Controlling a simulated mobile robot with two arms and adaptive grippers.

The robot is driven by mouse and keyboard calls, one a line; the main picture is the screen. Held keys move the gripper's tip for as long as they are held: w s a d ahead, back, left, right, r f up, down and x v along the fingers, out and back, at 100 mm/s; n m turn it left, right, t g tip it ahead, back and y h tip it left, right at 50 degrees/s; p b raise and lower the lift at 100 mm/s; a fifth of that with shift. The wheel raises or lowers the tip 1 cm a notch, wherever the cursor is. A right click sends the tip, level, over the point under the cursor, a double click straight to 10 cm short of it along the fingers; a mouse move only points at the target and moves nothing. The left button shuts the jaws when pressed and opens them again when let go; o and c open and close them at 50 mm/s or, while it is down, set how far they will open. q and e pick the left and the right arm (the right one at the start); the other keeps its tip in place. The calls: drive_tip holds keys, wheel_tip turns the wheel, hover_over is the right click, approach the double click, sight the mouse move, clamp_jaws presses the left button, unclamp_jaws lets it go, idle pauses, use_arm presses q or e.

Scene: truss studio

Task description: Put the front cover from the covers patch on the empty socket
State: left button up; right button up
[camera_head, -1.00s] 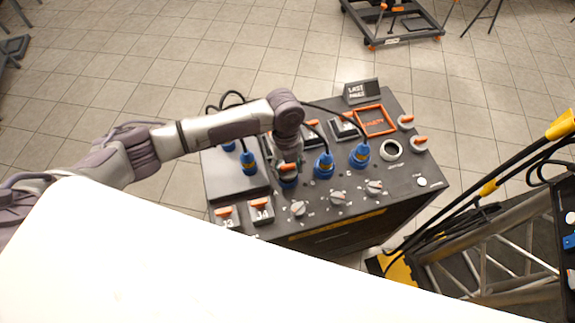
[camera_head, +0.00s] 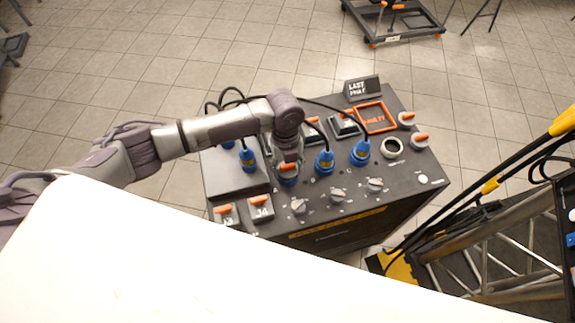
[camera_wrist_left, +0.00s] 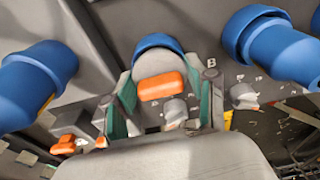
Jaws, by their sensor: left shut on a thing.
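My left gripper (camera_head: 287,163) is over the front row of the dark box, at a blue socket (camera_head: 288,181) between other blue ones. In the left wrist view its two green-lined fingers (camera_wrist_left: 160,98) are shut on a grey cover (camera_wrist_left: 153,62) with an orange grip bar. The cover sits at the blue rim (camera_wrist_left: 157,41) of the socket beside the letter B. I cannot tell whether it is fully seated. Two similar covers with orange bars, one farther back (camera_head: 407,119) and one nearer (camera_head: 420,137), lie at the box's right end. My right gripper is not in view.
Blue plugs with black cables stand close on both sides, one to the right (camera_head: 325,160) and one to the left (camera_head: 247,158). Grey knobs (camera_head: 337,195) line the front edge.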

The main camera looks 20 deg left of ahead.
use_arm(q)
drive_tip(key=shift+f, duration=0.15)
drive_tip(key=o, duration=1)
drive_tip(key=shift+o, duration=1.4)
wheel_tip(320, 180, up, 9)
drive_tip(key=p, duration=0.8)
